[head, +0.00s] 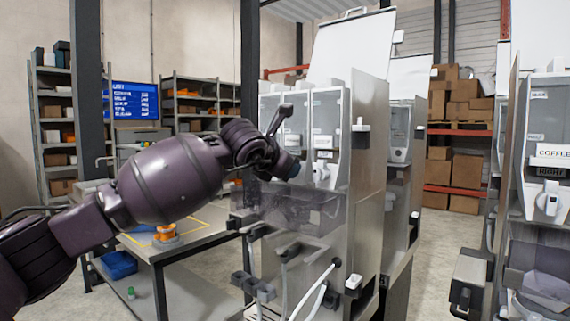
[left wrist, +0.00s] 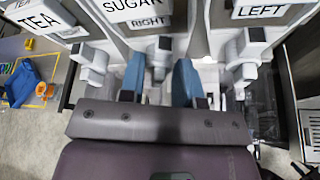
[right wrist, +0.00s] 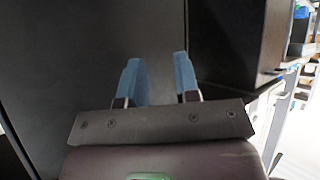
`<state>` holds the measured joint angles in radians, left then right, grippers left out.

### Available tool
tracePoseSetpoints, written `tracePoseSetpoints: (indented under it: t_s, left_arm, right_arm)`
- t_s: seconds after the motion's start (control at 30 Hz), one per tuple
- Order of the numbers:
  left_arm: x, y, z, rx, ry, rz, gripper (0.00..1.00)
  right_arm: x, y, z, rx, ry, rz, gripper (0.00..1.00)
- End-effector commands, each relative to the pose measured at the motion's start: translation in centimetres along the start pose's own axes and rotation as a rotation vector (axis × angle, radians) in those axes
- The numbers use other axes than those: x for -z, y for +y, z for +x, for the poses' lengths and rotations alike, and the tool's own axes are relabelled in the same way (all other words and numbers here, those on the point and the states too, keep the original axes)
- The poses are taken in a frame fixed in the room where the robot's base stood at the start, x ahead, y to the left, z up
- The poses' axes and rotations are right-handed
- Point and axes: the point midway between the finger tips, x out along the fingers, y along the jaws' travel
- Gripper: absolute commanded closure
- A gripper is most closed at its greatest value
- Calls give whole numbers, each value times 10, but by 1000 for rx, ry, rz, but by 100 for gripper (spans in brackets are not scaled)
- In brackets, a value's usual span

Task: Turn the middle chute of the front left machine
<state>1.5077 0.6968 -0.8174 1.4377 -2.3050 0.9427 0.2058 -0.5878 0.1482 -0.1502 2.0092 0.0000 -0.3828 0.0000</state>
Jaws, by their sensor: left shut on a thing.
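The front left machine (head: 363,150) stands in the middle of the head view. My left gripper (head: 291,168) is in front of its chutes. In the left wrist view the middle chute (left wrist: 160,55) is white with a dark end, below labels reading SUGAR and RIGHT. The blue fingers of my left gripper (left wrist: 158,75) are on both sides of it, shut on it. In the head view my arm hides this chute. My right gripper (right wrist: 159,78) shows only in its wrist view, with its blue fingers apart and nothing between them.
Chutes flank the middle one: a left one (left wrist: 90,62) by a TEA label and a right one (left wrist: 246,62) under a LEFT label. A table (head: 190,241) with an orange object stands left. Another machine (head: 549,150) with a COFFEE label stands right. A dark surface (right wrist: 60,60) faces my right gripper.

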Motion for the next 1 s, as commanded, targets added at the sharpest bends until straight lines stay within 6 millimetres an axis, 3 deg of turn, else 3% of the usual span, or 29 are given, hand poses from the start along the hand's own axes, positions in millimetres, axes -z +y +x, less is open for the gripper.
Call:
tracePoseSetpoints:
  t_s: [0.4, 0.93, 0.97, 1.0]
  left_arm:
    - [0, -4, 0, -75, -1, 182, 93]
    - [0, -4, 0, -85, -1, 206, 93]
    - [0, -4, 0, -85, -1, 206, 66]
    - [0, -4, 0, -85, -1, 206, 62]
  right_arm:
    - [1, -1, 1, 0, 6, 4, 70]
    - [5, -2, 1, 1, 12, 7, 70]
    - [4, -2, 1, 1, 12, 7, 70]
    - [4, -2, 1, 1, 10, 6, 70]
